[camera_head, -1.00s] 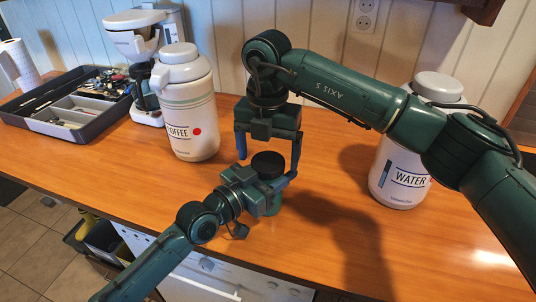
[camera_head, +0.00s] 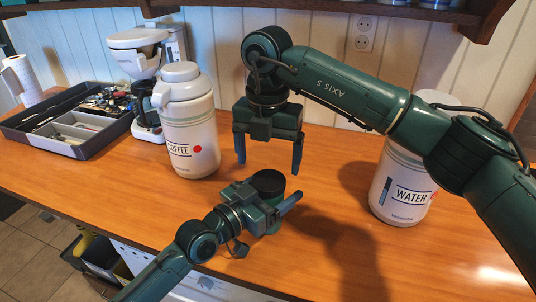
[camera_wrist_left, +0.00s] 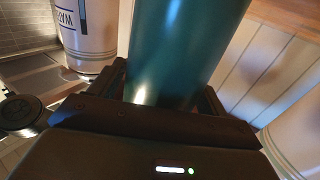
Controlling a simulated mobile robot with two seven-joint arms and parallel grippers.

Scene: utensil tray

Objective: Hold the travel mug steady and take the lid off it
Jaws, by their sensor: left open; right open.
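The travel mug has a green body (camera_head: 273,225) and a black lid (camera_head: 268,183). It stands upright on the counter, with the lid on it. My left gripper (camera_head: 275,197) is open at the mug's side, and its arm partly hides the body. In the left wrist view the teal-green mug body (camera_wrist_left: 180,50) fills the space between the open fingers; I cannot tell whether they touch it. My right gripper (camera_head: 268,163) is open and empty, its fingers pointing down, above and behind the lid in the head view.
A COFFEE jug (camera_head: 190,120) stands behind and left, and a WATER jug (camera_head: 400,190) stands right, partly behind my right arm. A utensil tray (camera_head: 75,150) and a coffee machine (camera_head: 135,65) are farther left. The wooden counter (camera_head: 330,250) is clear right of the mug.

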